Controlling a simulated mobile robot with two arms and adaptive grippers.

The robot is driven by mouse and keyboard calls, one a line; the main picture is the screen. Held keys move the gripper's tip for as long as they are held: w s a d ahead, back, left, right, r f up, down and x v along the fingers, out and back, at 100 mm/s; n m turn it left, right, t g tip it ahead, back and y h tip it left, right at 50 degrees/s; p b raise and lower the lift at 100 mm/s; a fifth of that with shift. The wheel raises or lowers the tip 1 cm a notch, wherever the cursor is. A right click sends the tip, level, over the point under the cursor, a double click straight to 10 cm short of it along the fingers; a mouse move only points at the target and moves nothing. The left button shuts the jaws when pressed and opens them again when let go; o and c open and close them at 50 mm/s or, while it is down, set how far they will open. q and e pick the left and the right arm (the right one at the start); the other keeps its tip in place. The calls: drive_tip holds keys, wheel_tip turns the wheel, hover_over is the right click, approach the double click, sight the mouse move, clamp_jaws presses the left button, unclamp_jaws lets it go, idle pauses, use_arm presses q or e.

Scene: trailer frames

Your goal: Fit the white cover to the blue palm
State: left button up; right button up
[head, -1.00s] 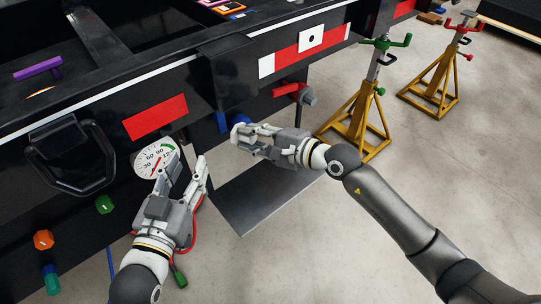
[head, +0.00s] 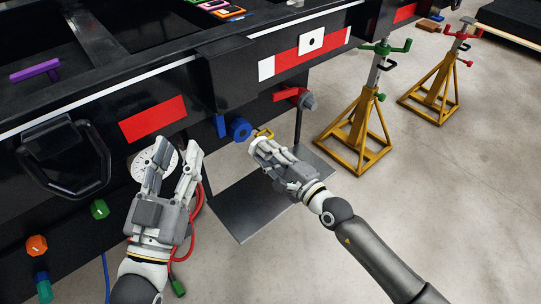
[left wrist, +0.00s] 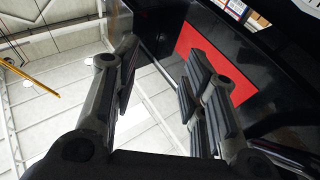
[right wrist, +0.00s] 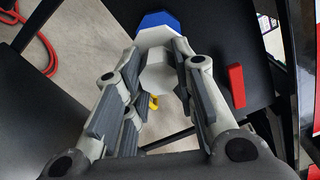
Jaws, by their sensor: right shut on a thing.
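The blue palm (head: 238,130) sticks out from the dark trailer frame in the head view, beside a blue bracket. My right gripper (head: 262,147) is just right of and below it, shut on the white cover. In the right wrist view the white cover (right wrist: 157,78) sits between the fingertips, with the blue palm (right wrist: 158,20) beyond it. I cannot tell whether cover and palm touch. My left gripper (head: 174,162) is open and empty in front of the frame; its spread fingers also show in the left wrist view (left wrist: 160,85).
A round dial gauge (head: 148,160) is partly hidden behind my left gripper. A red coupling (head: 292,95) sits above right of the palm. A yellow part (head: 263,133) shows beside my right fingertips. Yellow stands (head: 355,125) are at the right. Red hose hangs below my left gripper.

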drive_tip(key=shift+w+a, duration=0.4)
drive_tip(key=shift+w, duration=0.15)
drive_tip(key=shift+b+x, duration=0.55)
drive_tip(key=shift+x, duration=0.7)
use_arm(q)
drive_tip(key=s+r+t+h, duration=0.1)
drive_tip(key=s+r+t, duration=0.2)
drive_tip(key=r, duration=0.3)
drive_tip(key=shift+s+t, duration=0.4)
drive_tip(key=shift+t, duration=0.2)
use_arm(e)
drive_tip(key=shift+w+a, duration=0.45)
drive_tip(key=shift+w, duration=0.15)
use_arm(q)
drive_tip(key=shift+w+f+h, duration=0.1)
drive_tip(key=shift+w+h, duration=0.1)
drive_tip(key=shift+h, duration=0.2)
drive_tip(key=shift+w+f+g+y, duration=0.3)
drive_tip(key=shift+f+g, duration=0.1)
drive_tip(key=shift+f, duration=0.1)
drive_tip(key=shift+r, duration=0.1)
